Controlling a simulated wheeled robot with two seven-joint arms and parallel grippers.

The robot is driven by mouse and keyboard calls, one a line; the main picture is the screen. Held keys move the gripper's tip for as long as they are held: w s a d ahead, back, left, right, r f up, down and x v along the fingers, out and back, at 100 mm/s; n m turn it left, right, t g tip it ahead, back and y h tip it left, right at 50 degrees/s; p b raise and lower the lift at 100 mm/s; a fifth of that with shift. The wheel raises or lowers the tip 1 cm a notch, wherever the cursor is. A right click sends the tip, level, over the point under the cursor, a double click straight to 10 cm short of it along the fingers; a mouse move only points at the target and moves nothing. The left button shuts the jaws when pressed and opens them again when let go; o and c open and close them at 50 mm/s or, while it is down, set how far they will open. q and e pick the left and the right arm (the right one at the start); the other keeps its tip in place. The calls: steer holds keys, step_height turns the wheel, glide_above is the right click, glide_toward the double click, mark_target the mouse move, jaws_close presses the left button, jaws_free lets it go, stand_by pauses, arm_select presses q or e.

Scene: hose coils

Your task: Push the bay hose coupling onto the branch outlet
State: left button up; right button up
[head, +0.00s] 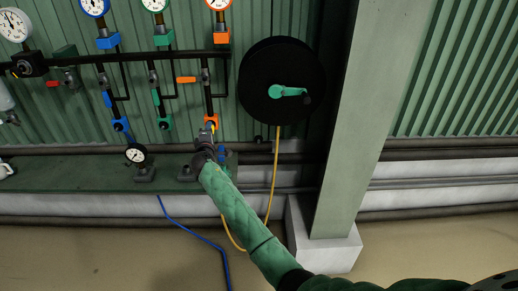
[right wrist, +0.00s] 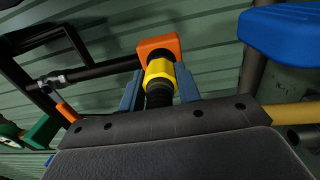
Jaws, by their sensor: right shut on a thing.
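The coupling, a yellow collar with a black ribbed end (right wrist: 159,78), stands between the two blue-grey fingers of my right gripper (right wrist: 160,92) in the right wrist view. The gripper is shut on it. The collar's far end meets the orange branch outlet (right wrist: 160,46) in line; I cannot tell how deep it sits. In the head view my right gripper (head: 207,137) is just below the orange outlet (head: 212,122) and hides most of the coupling. The yellow hose (head: 276,165) hangs from the reel and loops behind my right arm. My left gripper is not in view.
A black hose reel (head: 262,80) with a teal crank hangs to the right, beside a green column (head: 362,115). Blue (head: 122,125) and green (head: 165,124) outlets are to the left. A small gauge (head: 136,155) stands on the ledge. A blue hose (head: 195,234) crosses the floor.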

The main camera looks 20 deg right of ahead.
stand_by(0.3)
steer(key=o, duration=1.2)
steer(key=shift+c, duration=0.2)
steer(key=shift+c, duration=0.5)
arm_select(q)
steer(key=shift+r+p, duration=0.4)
steer(key=shift+p, duration=0.05)
arm_select(e)
steer(key=shift+v, duration=2.2)
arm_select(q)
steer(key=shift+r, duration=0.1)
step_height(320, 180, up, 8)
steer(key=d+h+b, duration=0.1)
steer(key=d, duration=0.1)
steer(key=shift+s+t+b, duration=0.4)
arm_select(e)
steer(key=v, duration=0.7)
steer(key=shift+s+a, duration=0.15)
steer(key=shift+s, duration=0.25)
